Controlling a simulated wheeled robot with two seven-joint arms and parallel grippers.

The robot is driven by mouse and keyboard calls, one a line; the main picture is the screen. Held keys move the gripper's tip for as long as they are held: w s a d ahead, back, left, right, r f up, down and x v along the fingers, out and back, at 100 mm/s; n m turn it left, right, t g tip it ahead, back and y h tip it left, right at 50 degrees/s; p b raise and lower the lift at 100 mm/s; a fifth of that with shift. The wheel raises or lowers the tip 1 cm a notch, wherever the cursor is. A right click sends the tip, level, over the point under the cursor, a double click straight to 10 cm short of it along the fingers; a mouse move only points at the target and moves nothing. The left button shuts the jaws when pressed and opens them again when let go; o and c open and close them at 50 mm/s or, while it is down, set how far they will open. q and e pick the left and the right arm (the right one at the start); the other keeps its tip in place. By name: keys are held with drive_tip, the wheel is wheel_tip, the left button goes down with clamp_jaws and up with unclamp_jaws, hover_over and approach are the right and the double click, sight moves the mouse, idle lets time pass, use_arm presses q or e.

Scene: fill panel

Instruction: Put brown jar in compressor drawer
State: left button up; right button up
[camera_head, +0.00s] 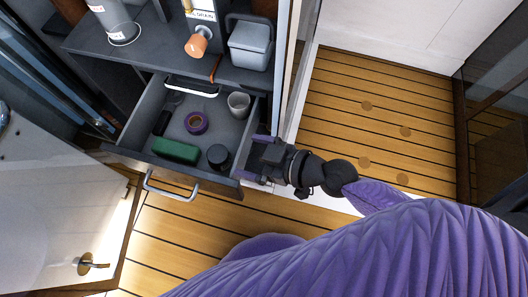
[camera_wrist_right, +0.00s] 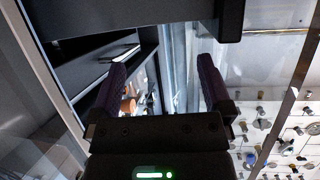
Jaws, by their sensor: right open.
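The compressor drawer (camera_head: 186,180) is pulled open below the counter. A dark, round jar-like item (camera_head: 218,155) stands in its front right corner; I cannot tell whether it is brown. My right gripper (camera_head: 252,158) is open, with nothing visible between its fingers, at the drawer's right side. Its two purple fingers also show apart in the right wrist view (camera_wrist_right: 162,65). An orange-brown cylinder (camera_head: 196,43) is on the counter in front of a white-labelled unit; I cannot tell whether it is the brown jar. My left gripper is not in view.
The drawer also holds a purple tape roll (camera_head: 196,122), a green box (camera_head: 175,151), a grey cup (camera_head: 238,105) and dark items. A grey lidded container (camera_head: 250,45) stands on the counter (camera_head: 130,50). The wooden floor (camera_head: 350,110) at right is clear.

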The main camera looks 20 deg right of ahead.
drive_tip(key=s+d+f+m+g+h, duration=0.35)
drive_tip(key=s+d+f, duration=0.35)
drive_tip(key=s+f, duration=0.4)
drive_tip(key=s+d+f+m+g+h, duration=0.25)
drive_tip(key=s+d+f+h, duration=0.25)
drive_tip(key=s+d+f, duration=0.5)
drive_tip(key=s+f+g+h, duration=0.1)
drive_tip(key=s+f+g, duration=0.1)
drive_tip(key=s, duration=0.9)
drive_tip(key=s+a+f+g+h, duration=0.1)
drive_tip(key=s+g, duration=0.3)
drive_tip(key=s, duration=0.7)
drive_tip(key=shift+s+a+f+g, duration=0.2)
drive_tip(key=shift+a+f+g, duration=0.1)
drive_tip(key=shift+f+g, duration=0.1)
